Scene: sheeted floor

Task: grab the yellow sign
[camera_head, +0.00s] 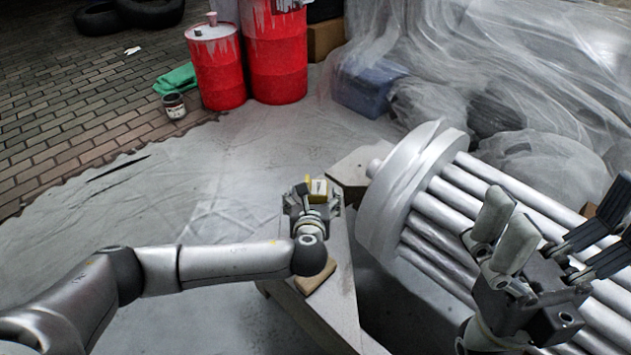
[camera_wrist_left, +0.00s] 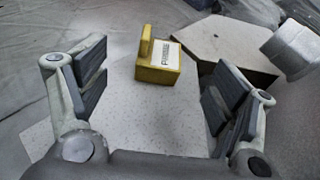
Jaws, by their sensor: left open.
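The yellow sign (camera_wrist_left: 157,62) is a small yellow block with a white, dark-lettered label, standing on a pale bench top (camera_wrist_left: 145,120). In the head view the sign (camera_head: 318,187) shows just beyond my left gripper (camera_head: 312,192), partly hidden by it. My left gripper, in the wrist view (camera_wrist_left: 152,95), is open, with one finger pad to each side and the sign ahead between them, apart from both. My right gripper (camera_head: 535,235) is at the right, its fingers spread apart, over the grey pipes, with nothing seen between them.
A large bundle of grey pipes with a round end plate (camera_head: 405,190) lies right of the bench. A wooden block (camera_head: 316,274) is on the near bench part. Red barrels (camera_head: 275,55), a paint can (camera_head: 174,106) and plastic sheeting (camera_head: 530,70) stand behind. The sheeted floor at left is clear.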

